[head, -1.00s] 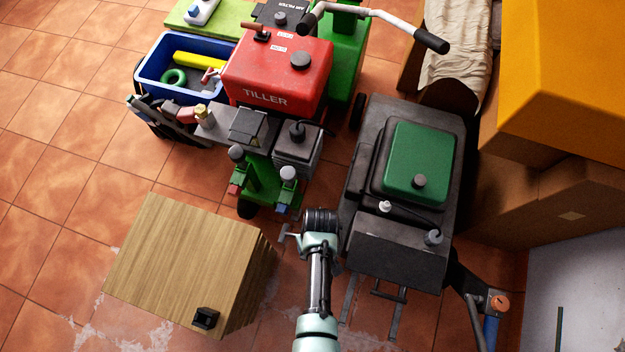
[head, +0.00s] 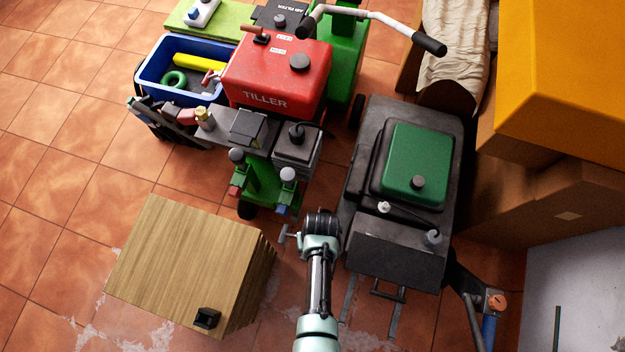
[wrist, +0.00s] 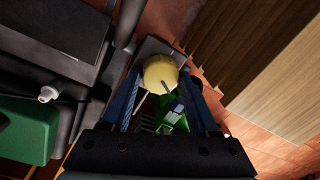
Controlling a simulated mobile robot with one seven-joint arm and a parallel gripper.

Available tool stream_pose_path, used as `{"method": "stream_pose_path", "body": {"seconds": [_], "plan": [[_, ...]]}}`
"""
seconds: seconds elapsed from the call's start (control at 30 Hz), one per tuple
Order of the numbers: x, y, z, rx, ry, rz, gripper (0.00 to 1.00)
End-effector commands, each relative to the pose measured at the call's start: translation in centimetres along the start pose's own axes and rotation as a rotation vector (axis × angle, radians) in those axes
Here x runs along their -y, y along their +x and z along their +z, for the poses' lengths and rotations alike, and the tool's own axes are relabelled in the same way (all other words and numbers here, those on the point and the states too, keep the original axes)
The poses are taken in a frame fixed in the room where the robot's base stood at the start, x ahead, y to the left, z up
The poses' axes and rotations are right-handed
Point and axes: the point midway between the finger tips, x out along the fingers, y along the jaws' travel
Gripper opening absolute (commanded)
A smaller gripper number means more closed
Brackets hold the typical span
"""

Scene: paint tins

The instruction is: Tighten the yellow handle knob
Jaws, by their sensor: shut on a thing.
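The yellow handle knob (wrist: 160,70) shows in the wrist view as a round yellow piece between my two blue fingers. My gripper (wrist: 161,78) is shut on it. A thin metal pin or rod shows by the knob's lower edge. In the head view my arm (head: 320,245) reaches in from the bottom, and its end is low in front of the red tiller (head: 275,75). The knob and my fingertips are hidden there behind my own wrist. I cannot tell how tight the knob is.
A wooden box (head: 185,260) stands close on the left of my arm. A dark machine with a green cover (head: 415,160) stands close on the right. A blue crate (head: 150,85) is at the back left. Tiled floor is free at the far left.

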Motion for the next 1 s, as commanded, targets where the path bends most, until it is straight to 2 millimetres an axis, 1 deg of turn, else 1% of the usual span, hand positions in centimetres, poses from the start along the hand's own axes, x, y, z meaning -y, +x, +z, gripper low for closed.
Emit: {"method": "stream_pose_path", "body": {"seconds": [0.03,0.07,0.2,0.23,0.5,0.63,0.77,1.0], "plan": [[0.0,0.0,0.1,0.001,0.003,-0.002,0.05],[0.0,0.0,0.1,0.001,0.003,-0.002,0.62],[0.0,0.0,0.1,0.001,0.002,-0.001,0.88],[0.0,0.0,0.1,0.001,0.002,-0.001,0.91],[0.0,-0.1,0.0,0.0,0.0,0.0,0.91],[0.0,-1.0,0.0,0.0,0.0,0.0,0.91],[0.0,-3.2,0.0,-0.002,0.0,0.0,0.91],[0.0,-8.5,0.0,-0.003,0.001,0.001,0.91]]}}
